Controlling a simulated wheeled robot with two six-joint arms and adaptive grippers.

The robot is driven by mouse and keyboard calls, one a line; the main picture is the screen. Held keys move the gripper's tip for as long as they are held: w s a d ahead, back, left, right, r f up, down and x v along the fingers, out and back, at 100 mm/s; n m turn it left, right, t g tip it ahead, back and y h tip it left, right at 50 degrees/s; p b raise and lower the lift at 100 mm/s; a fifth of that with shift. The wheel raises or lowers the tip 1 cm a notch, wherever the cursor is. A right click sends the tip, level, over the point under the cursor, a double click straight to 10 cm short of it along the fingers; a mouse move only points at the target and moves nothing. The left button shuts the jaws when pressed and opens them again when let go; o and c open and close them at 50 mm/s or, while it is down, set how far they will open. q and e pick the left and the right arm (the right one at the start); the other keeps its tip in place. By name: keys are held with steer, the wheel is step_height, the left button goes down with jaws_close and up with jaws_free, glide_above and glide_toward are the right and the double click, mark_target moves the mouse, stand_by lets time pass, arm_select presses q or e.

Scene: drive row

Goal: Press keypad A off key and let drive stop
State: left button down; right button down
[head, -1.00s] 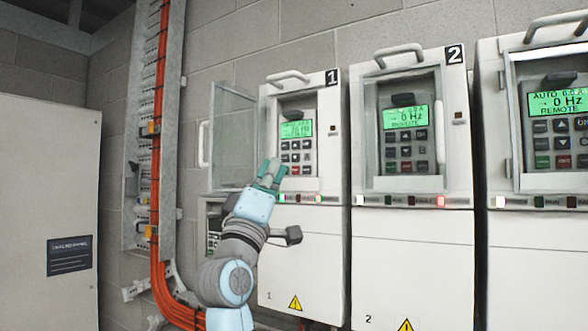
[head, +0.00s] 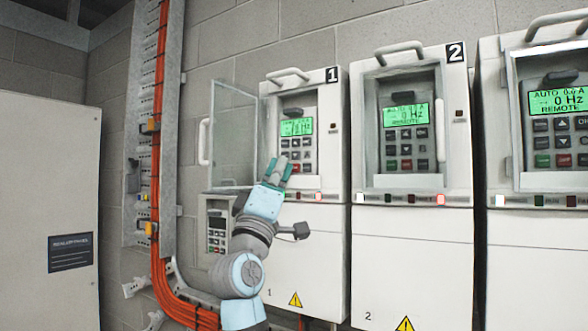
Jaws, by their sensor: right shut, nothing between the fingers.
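Drive 1 (head: 305,240) stands left of drive 2, its clear door (head: 233,130) swung open to the left. Its recessed keypad (head: 307,155) has a lit green display (head: 297,127), whose text is too small to read surely. Rows of dark keys sit below it. No "A" label can be read for sure. My right gripper (head: 278,168) is shut and empty, its teal fingertips in front of the lower left of this keypad. The fingers hide some lower keys; I cannot tell whether they touch one. My left gripper is not in view.
Drive 2 (head: 412,250) and a third drive (head: 540,260) show "0 Hz" on their displays. A small grey keypad unit (head: 217,230) is beside my arm, left of drive 1. Orange cables (head: 157,200) run down the wall. A pale cabinet (head: 45,190) stands at left.

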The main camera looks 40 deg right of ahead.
steer(key=shift+d, duration=0.15)
stand_by(0.6)
steer(key=shift+w+d, duration=0.15)
steer(key=shift+d, duration=0.15)
steer(key=shift+w+d, duration=0.1)
steer(key=shift+d, duration=0.25)
stand_by(0.8)
steer(key=shift+a, duration=0.1)
steer(key=shift+s+a, duration=0.2)
steer(key=shift+a, duration=0.5)
steer(key=a, duration=0.1)
steer(key=s+a, duration=0.1)
steer(key=a, duration=0.2)
steer(key=shift+s+a, duration=0.25)
steer(key=shift+a, duration=0.15)
stand_by(1.1)
